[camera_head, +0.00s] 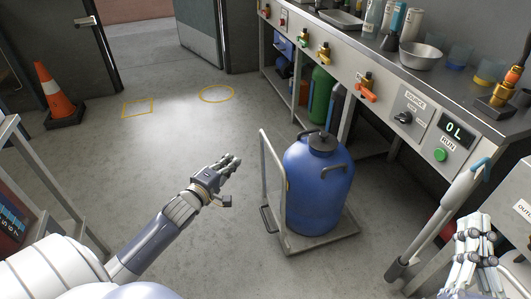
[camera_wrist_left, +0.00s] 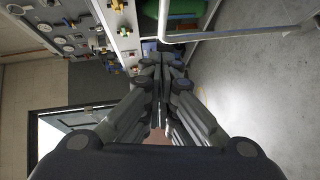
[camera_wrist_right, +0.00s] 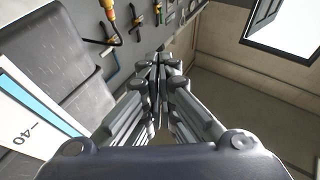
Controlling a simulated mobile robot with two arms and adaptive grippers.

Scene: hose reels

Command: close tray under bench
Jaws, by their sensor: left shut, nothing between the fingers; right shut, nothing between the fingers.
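The steel bench (camera_head: 340,62) runs along the right side in the head view. Under it are a low shelf and stored items, including a green cylinder (camera_head: 320,95); I cannot make out a separate tray there. A trolley (camera_head: 335,236) carrying a blue barrel (camera_head: 318,185) stands before the bench and hides part of its underside. My left gripper (camera_head: 232,162) is shut and empty, left of the trolley above the floor. It shows closed in the left wrist view (camera_wrist_left: 160,62). My right gripper (camera_head: 474,222) is shut and empty, low at the right near the bench's near end.
A shallow metal tray (camera_head: 340,20), a steel bowl (camera_head: 420,56) and bottles stand on the bench top. A grey pole with a blue tip (camera_head: 440,216) leans near my right gripper. An orange cone (camera_head: 57,95) stands far left. The floor between cone and trolley is clear.

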